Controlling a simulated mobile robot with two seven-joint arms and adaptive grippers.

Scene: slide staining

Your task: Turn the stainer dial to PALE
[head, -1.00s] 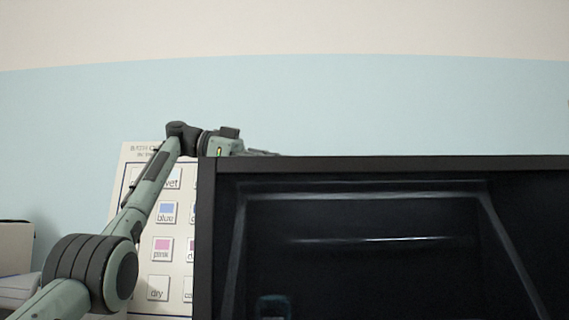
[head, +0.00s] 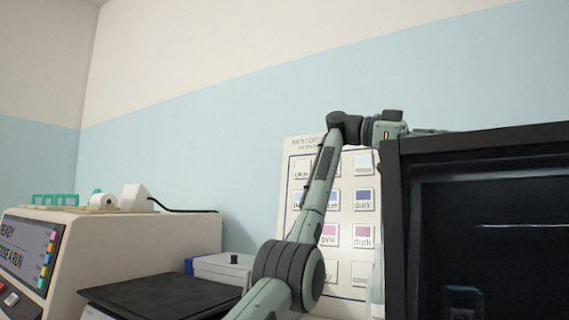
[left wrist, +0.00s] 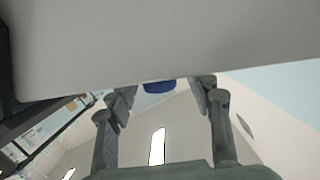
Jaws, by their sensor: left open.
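A beige machine (head: 140,255), which looks like the stainer, stands at the left in the head view. Its dark screen (head: 30,255) reads "READY" and "...OOSE A RUN", with coloured tabs along one side. Small controls (head: 10,298) show below the screen, cut by the picture edge; I cannot make out a dial or its setting. My left arm reaches up to the right, far from this machine. My left gripper (left wrist: 160,90) is open in the left wrist view, with nothing held. In the head view its fingers are mostly hidden behind a black cabinet. My right gripper is not in view.
The black cabinet (head: 390,230) with a dark glassy front fills the right. A wall chart (head: 292,195) with colour squares hangs behind my arm. A black flat-topped box (head: 160,295) stands beside the beige machine. A blue thing (left wrist: 158,87) shows between my fingertips under a grey surface (left wrist: 150,45).

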